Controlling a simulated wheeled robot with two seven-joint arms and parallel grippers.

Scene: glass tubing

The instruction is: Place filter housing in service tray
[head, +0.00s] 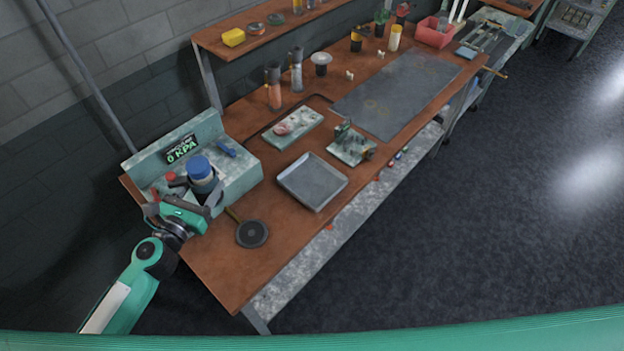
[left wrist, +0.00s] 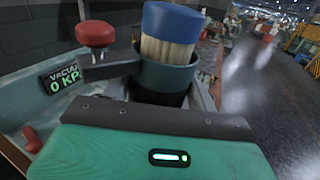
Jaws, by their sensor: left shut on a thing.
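The filter housing (head: 201,183) is a dark cup with a pale pleated filter and a blue cap standing in its top. It is at the vacuum station at the near left of the bench, and shows upright in the left wrist view (left wrist: 165,78). My left gripper (head: 203,196) is shut on the dark cup, one finger on each side. I cannot tell whether the cup's base touches the station. The service tray (head: 312,182) is a shallow grey metal tray, empty, lying on the bench to the right. My right gripper is not in view.
The vacuum station (head: 236,170) has a display reading 0 KPA and a red knob (left wrist: 95,34) beside the housing. A small fixture (head: 352,148) stands just beyond the tray.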

